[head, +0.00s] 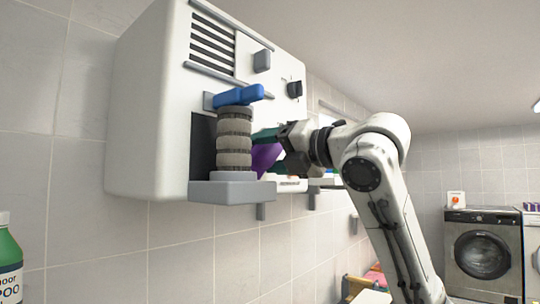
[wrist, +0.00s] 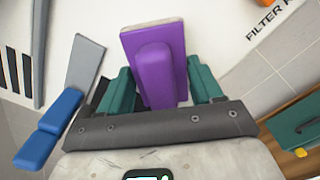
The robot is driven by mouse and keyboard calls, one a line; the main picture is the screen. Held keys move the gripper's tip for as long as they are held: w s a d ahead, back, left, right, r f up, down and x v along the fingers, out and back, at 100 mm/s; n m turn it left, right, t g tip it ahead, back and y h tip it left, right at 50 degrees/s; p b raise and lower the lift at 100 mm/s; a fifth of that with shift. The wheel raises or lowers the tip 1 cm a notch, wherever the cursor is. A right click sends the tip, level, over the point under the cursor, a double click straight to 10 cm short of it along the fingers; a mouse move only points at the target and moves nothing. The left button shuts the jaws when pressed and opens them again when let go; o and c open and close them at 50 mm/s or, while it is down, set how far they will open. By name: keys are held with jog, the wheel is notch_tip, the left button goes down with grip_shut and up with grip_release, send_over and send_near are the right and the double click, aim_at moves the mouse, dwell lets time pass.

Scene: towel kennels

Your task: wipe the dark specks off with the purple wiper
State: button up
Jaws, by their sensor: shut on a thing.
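The purple wiper (wrist: 155,72) is held between the two green fingers of my gripper (wrist: 160,84) in the wrist view. Its flat head with a pale edge points away from my gripper, toward a white surface; I cannot tell whether it touches. In the head view, part of the purple wiper (head: 265,157) shows behind a stack of grey ribbed rings, and my gripper (head: 276,146) is beside the front of the white wall unit (head: 150,110). I cannot make out any dark specks in either view.
The ribbed stack (head: 234,140) stands on a grey ledge (head: 230,192) under a blue lever (head: 238,95), close to my gripper. The lever also shows in the wrist view (wrist: 48,130). A green bottle (head: 9,262) is at lower left. Washing machines (head: 483,253) stand far right.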

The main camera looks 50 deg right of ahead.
aim_at(262, 175)
notch_tip(262, 175, up, 2)
jog(key=shift+p, duration=0.55)
jog(key=shift+w+f+b, duration=0.1)
jog(key=shift+f+b, duration=2.25)
jog(key=shift+f, duration=0.75)
jog(key=shift+s+b, duration=0.3)
jog(key=shift+s, duration=2.65)
jog(key=s, duration=0.3)
